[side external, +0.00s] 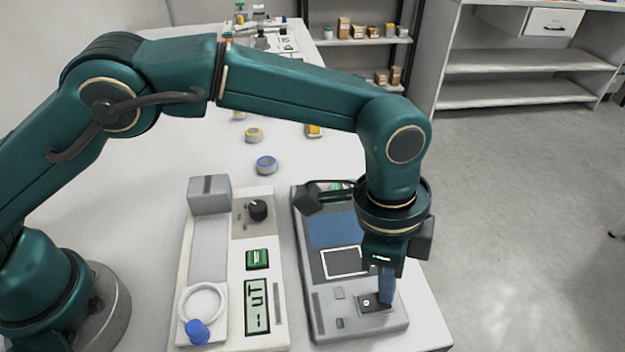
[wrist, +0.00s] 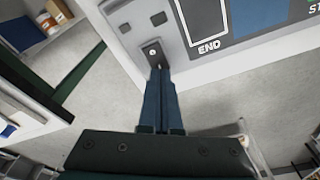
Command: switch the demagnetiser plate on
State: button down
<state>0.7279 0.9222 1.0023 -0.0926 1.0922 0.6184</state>
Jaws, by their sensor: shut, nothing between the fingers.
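The demagnetiser plate (side external: 316,296) is the long grey unit at the right of the table in the side view, with a blue panel (side external: 330,230) and a white-outlined square.
Small round tins (side external: 266,165) lie behind. The table's right edge is close to the plate.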

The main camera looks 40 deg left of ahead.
jog(key=shift+f, duration=0.55)
jog(key=shift+r, duration=3.55)
